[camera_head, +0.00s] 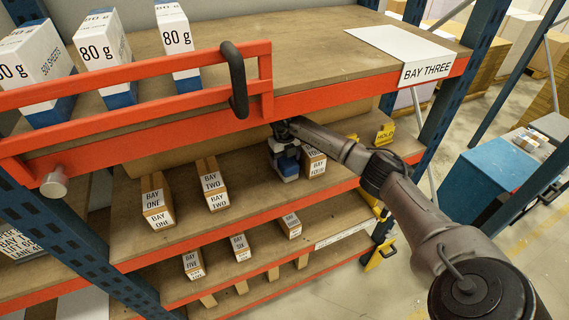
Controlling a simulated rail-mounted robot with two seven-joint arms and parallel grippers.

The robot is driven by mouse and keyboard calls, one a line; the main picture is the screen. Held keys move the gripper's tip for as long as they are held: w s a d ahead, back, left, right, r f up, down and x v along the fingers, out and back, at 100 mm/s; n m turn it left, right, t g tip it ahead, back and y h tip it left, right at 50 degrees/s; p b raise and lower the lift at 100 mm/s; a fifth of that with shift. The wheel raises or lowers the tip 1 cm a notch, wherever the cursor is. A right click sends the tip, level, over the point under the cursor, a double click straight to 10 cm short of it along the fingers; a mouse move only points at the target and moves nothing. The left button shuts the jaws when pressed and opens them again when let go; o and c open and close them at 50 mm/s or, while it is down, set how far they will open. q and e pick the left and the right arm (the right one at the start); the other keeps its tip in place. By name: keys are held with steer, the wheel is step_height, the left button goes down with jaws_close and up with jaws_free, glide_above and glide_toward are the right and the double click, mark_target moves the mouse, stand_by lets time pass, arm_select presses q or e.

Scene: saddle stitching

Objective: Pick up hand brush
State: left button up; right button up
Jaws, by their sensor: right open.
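I cannot make out a hand brush in the head view. My right arm reaches in from the lower right to the second shelf, under the top deck. My right gripper (287,172) is at its end, blue and white, small and partly shaded. It is beside the BAY FOUR box (313,163), to its left; whether they touch I cannot tell. The gripper is open, and I see nothing held in it. My left gripper is not in view.
The BAY ONE box (157,201) and BAY TWO box (212,184) stand left on the same shelf (180,236). An orange rail (130,85) with a dark curved handle (235,80) crosses above. Smaller bay boxes stand below. A yellow HOLD sign (384,134) is to the right.

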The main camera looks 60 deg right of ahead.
steer(key=c, duration=0.5)
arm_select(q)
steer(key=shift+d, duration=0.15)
arm_select(e)
steer(key=shift+c, duration=1.4)
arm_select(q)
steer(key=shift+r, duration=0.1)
arm_select(e)
steer(key=shift+r, duration=0.15)
